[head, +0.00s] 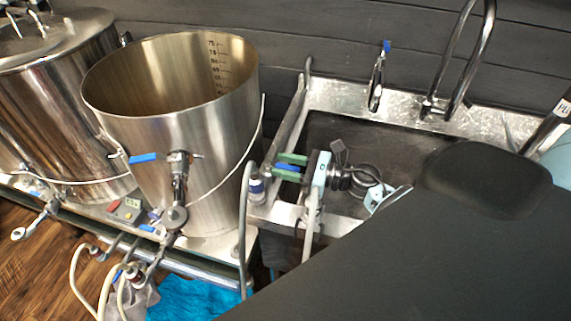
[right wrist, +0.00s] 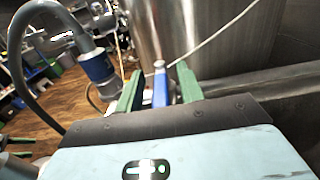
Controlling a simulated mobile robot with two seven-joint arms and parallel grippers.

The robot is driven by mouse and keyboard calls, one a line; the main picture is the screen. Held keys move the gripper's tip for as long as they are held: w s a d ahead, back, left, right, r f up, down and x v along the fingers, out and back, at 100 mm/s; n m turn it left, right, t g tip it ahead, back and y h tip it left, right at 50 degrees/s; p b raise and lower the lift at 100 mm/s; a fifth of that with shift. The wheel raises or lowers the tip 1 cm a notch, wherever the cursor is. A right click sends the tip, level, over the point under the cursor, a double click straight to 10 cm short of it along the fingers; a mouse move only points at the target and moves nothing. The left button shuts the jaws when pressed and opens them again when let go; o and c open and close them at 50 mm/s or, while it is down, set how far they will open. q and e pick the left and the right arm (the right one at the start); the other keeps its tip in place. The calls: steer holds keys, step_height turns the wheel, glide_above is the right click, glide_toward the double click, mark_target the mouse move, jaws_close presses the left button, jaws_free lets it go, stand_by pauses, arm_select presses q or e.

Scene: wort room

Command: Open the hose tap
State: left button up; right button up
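The hose tap shows as a blue lever (head: 287,167) at the left front edge of the sink. My right gripper (head: 291,166) is there, its two green fingers on either side of the lever. In the right wrist view the blue lever (right wrist: 160,90) stands between the fingertips (right wrist: 158,86), with a visible gap to each finger. The gripper looks open and not closed on the lever. A round metal piece shows at the lever's far end. The tap body is mostly hidden by the gripper.
A large open steel pot (head: 215,150) with its own blue-handled valve stands left of the gripper. A grey hose with a blue-and-white coupling (head: 257,187) rises close beside it; this coupling (right wrist: 97,66) also shows in the right wrist view. The sink (head: 335,92) and faucet (head: 470,50) lie behind and right.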

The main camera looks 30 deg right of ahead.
steer(key=shift+w+a, duration=0.2)
jaws_close()
steer(key=shift+f, duration=0.1)
stand_by(0.4)
